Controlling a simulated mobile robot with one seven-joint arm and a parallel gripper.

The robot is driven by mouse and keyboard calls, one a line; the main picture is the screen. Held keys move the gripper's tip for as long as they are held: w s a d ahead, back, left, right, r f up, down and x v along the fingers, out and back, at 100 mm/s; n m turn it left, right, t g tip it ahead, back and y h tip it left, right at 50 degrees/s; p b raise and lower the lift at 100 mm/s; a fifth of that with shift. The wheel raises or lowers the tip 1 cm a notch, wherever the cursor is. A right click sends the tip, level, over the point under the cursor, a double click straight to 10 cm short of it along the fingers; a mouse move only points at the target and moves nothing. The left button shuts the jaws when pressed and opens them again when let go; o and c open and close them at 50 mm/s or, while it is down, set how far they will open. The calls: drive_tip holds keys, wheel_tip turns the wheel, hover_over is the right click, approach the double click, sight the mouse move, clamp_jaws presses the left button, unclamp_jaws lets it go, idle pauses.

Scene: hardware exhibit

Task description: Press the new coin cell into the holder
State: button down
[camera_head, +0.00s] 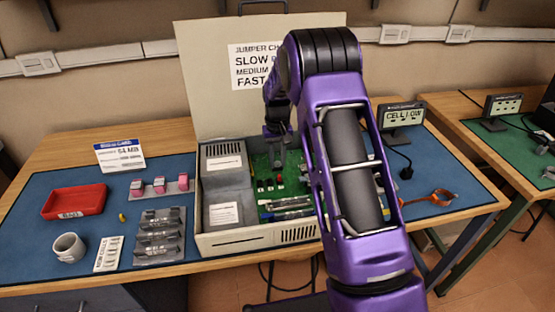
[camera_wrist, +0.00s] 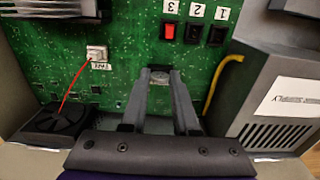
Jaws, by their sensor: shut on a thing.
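My gripper (camera_wrist: 161,74) reaches down over the green circuit board (camera_wrist: 130,55) inside the open computer case. In the wrist view its fingertips are shut on a small grey round thing, the coin cell (camera_wrist: 161,78). The fingers hide part of the cell. The holder cannot be made out clearly; a dark area lies right at the fingertips, and I cannot tell whether the cell touches it. In the head view my gripper (camera_head: 277,140) is inside the case (camera_head: 250,240), and the cell is too small to see. A display (camera_head: 403,114) reads "CELL LOW".
Near the fingers are numbered switches (camera_wrist: 193,33), a white plug with a red wire (camera_wrist: 96,52), a yellow cable (camera_wrist: 222,82) and a black speaker-like block (camera_wrist: 55,125). A red tray (camera_head: 75,201) and grey packs (camera_head: 158,238) lie left of the case.

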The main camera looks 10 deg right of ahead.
drive_tip(key=c, duration=0.6)
unclamp_jaws()
drive_tip(key=shift+f, duration=0.2)
drive_tip(key=shift+s+d, duration=0.1)
drive_tip(key=shift+d+f, duration=0.1)
drive_tip(key=shift+d, duration=0.1)
drive_tip(key=c, duration=0.3)
drive_tip(key=shift+o, duration=1.1)
drive_tip(key=shift+s+a, duration=0.1)
drive_tip(key=shift+a, duration=0.3)
drive_tip(key=shift+a+r, duration=0.1)
drive_tip(key=shift+r, duration=0.25)
